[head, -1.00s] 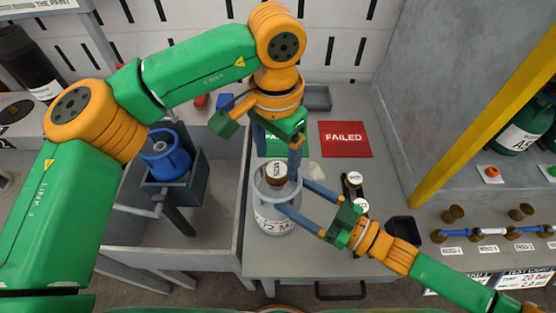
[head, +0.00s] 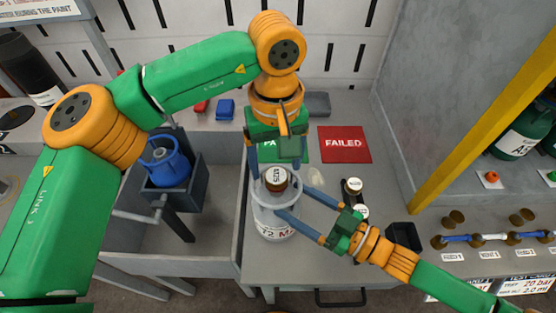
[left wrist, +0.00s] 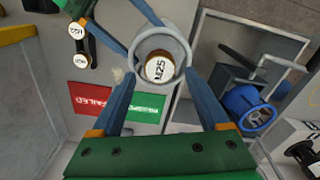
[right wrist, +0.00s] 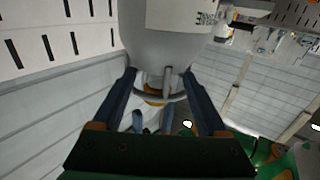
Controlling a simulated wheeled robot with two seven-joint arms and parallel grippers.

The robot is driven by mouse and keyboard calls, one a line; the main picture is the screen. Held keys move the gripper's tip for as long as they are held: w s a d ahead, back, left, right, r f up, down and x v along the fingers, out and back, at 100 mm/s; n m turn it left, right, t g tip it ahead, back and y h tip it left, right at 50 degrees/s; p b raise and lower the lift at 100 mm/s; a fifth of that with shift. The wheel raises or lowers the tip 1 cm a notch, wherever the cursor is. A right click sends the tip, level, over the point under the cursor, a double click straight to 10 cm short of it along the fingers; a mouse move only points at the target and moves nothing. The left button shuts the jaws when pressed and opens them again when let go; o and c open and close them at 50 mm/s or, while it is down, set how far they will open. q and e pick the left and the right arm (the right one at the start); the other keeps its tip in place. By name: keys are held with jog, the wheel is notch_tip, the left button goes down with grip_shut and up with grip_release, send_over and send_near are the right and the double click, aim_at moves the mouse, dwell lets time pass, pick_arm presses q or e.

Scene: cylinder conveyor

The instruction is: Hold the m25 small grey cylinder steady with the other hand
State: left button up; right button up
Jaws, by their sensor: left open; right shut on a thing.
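The m25 small grey cylinder (head: 276,225) stands upright at the bench's left front part. Its brown cap (head: 275,179) has a white M25 label, seen also in the left wrist view (left wrist: 158,67). My right gripper (head: 290,200) reaches in from the right and is shut on the cylinder's collar ring below the cap; the right wrist view shows the ring (right wrist: 160,93) between its fingers. My left gripper (head: 275,169) is above the cap, open, pointing down, with its fingers apart on two sides. It appears empty.
A red FAILED mat (head: 345,145) and a partly covered green mat (head: 296,151) lie behind. Small labelled black cylinders (head: 352,188) and a black tray (head: 404,236) are to the right. A blue cylinder (head: 166,165) sits in a grey holder at the left.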

pick_arm(q)
jog(key=n, duration=0.6)
jog(key=n, duration=0.6)
jog(key=n, duration=1.2)
